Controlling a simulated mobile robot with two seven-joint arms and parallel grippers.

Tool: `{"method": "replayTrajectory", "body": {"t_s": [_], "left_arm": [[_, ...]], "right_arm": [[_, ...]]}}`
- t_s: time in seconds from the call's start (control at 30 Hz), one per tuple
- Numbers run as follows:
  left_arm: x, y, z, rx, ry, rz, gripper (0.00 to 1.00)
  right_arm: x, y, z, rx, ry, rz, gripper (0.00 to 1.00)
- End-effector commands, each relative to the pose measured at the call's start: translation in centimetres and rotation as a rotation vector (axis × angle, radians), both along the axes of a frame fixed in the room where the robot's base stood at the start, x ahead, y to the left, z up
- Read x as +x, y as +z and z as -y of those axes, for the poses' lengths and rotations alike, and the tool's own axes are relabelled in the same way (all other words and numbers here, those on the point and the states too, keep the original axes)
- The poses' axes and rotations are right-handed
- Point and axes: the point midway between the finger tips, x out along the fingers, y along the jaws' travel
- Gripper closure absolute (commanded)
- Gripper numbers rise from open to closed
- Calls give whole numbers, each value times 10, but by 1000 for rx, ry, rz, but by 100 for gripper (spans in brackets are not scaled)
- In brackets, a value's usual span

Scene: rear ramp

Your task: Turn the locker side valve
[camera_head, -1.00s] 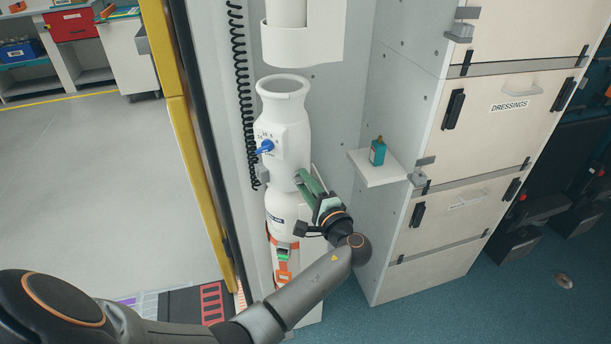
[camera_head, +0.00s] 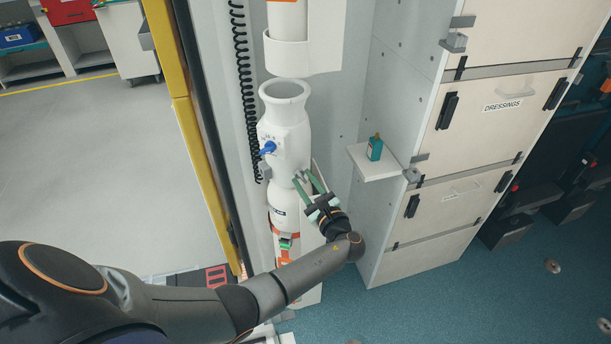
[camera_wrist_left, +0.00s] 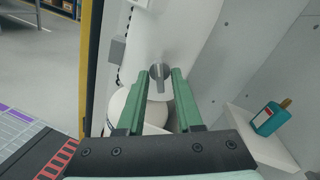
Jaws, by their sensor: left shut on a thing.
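The valve is a small grey metal lever (camera_wrist_left: 159,78) on the side of a white bottle-shaped body (camera_head: 285,105), on the side towards the lockers. In the left wrist view the lever points down, between the two green fingertips. My left gripper (camera_head: 302,178) reaches this spot from the lower right in the head view and is shut on the lever; it also shows in the left wrist view (camera_wrist_left: 161,72). The fingers partly hide the lever in the head view. A blue knob (camera_head: 267,148) sits higher on the front of the white body. My right gripper is not in view.
A small shelf (camera_head: 378,168) with a teal bottle (camera_head: 375,148) juts from the locker wall, right of my gripper. Lockers (camera_head: 480,120) stand further right. A yellow post (camera_head: 190,130) and a black coiled cord (camera_head: 240,80) are at the left.

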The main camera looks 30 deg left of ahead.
Motion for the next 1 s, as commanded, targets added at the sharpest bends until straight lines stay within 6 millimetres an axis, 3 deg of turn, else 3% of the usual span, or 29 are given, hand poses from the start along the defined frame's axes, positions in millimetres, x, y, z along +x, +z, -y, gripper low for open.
{"method": "replayTrajectory", "body": {"t_s": [0.5,1.0], "left_arm": [[0,3,-2,191,2,-318,100],[-1,1,-3,237,3,-396,100]], "right_arm": [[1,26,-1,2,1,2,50],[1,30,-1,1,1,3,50]]}}
